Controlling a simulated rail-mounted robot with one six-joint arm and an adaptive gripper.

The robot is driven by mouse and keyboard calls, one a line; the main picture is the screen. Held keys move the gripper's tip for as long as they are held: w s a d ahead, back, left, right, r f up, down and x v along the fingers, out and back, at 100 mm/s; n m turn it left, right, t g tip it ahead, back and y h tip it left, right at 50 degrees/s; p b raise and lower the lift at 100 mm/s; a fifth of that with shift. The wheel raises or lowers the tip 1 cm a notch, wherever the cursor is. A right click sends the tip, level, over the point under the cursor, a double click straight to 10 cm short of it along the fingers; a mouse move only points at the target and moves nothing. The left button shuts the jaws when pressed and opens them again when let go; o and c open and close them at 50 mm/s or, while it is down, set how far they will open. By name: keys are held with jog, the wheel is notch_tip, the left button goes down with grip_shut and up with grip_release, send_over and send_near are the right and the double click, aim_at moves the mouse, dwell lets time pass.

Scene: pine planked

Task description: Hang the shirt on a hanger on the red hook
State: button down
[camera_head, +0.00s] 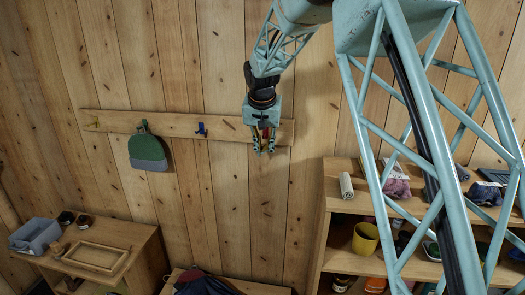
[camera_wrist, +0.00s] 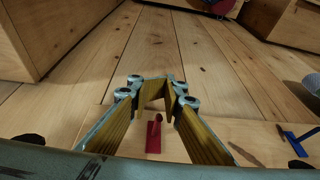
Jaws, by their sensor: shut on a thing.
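The red hook (camera_wrist: 155,134) is on the wooden wall rail (camera_head: 222,126). In the wrist view it lies between my gripper's fingers, and in the head view the gripper mostly covers it. My gripper (camera_head: 264,150) points down in front of the rail's right part. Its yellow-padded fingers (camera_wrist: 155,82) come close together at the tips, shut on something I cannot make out. No shirt or hanger shows clearly at the gripper. A dark cloth (camera_head: 203,286) lies at the bottom edge of the head view, partly cut off; I cannot tell whether it is the shirt.
A blue hook (camera_head: 201,130) is left of the gripper. A green and grey item (camera_head: 147,151) hangs farther left, and a yellow hook (camera_head: 92,124) is at the rail's left end. A shelf (camera_head: 328,215) with several goods stands right; a low cabinet (camera_head: 135,232) stands left.

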aim_at(265, 155)
jog(key=shift+w+d+f, duration=0.15)
jog(key=shift+w+f, duration=0.9)
jog(key=shift+w, duration=0.05)
jog(key=shift+w+d+f, duration=0.15)
jog(key=shift+w+f, duration=0.9)
jog(key=shift+w, duration=0.05)
jog(key=shift+f, duration=0.1)
jog(key=c, duration=2.5)
grip_release()
jog(key=shift+v, duration=5.95)
